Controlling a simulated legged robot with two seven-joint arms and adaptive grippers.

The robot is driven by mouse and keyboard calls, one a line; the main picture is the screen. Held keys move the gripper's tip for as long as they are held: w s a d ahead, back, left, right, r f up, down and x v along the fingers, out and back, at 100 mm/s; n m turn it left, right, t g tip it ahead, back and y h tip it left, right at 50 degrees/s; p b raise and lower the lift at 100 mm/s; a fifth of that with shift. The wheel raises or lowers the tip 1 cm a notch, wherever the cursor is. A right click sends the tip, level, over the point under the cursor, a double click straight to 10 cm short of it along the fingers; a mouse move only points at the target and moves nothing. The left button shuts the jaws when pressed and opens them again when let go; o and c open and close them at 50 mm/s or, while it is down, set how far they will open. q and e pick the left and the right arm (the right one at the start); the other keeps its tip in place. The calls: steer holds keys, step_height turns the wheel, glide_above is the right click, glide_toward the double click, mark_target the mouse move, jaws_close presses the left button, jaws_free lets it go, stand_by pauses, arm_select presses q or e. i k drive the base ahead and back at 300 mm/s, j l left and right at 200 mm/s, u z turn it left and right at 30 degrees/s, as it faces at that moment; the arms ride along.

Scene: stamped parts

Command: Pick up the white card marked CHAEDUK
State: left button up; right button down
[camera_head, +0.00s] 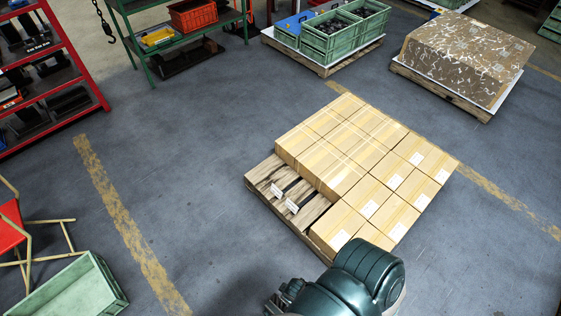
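Two small white cards lie on the bare wooden slats of the pallet (262,176), at its left side beside the stacked cartons. One card (277,190) is farther back and the other card (292,206) is nearer. Their print is too small to read, so I cannot tell which is marked CHAEDUK. A dark green part of my own body shows at the bottom edge. Dark metal parts at its left end look like my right gripper (284,296), well short of the cards. Its fingers are not clear. My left gripper is not in view.
Cartons (345,140) fill most of the pallet, stacked higher at the back. A green crate (72,292) and a red folding chair (12,228) stand at the lower left. Shelves, green bins (325,42) and a patterned covered load (465,58) stand behind. The grey floor between is clear.

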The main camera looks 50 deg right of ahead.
mark_target(276, 191)
steer(key=i+z, duration=0.25)
steer(key=z, duration=0.15)
steer(key=i+z, duration=0.25)
steer(key=z, duration=0.15)
steer(key=i+j+z, duration=0.1)
steer(key=i+z, duration=0.15)
steer(key=z, duration=0.15)
steer(key=i+j+z, duration=0.15)
steer(key=z, duration=0.25)
steer(key=i+j, duration=0.05)
